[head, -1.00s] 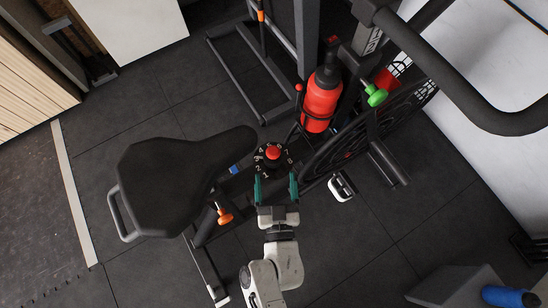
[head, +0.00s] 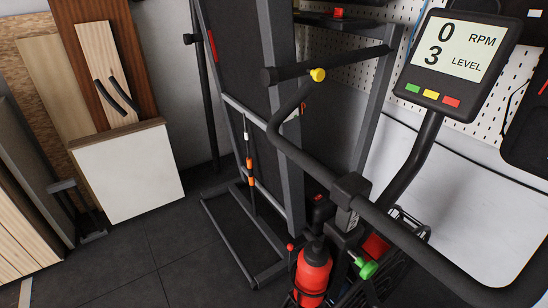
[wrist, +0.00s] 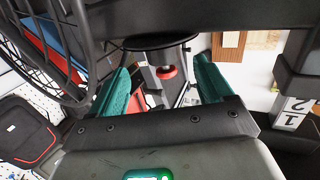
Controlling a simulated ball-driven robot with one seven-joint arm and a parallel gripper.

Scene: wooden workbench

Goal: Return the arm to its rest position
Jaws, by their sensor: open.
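My gripper (wrist: 163,66) shows only in the wrist view, its two teal fingers spread apart with nothing held between them. Beyond the fingers is a small red round part (wrist: 168,72) under a dark flat shape; I cannot tell exactly what it is or how far off. The arm is out of the head view. The exercise bike's console (head: 455,55) shows 0 RPM and level 3 in the head view. The bike's seat and the numbered dial are not in the head view.
The bike's black handlebar (head: 420,243) crosses the right side of the head view. A red bottle (head: 312,272) and a green knob (head: 368,269) are below it. A dark upright frame (head: 287,150) stands mid-view. A white panel (head: 125,172) leans at left.

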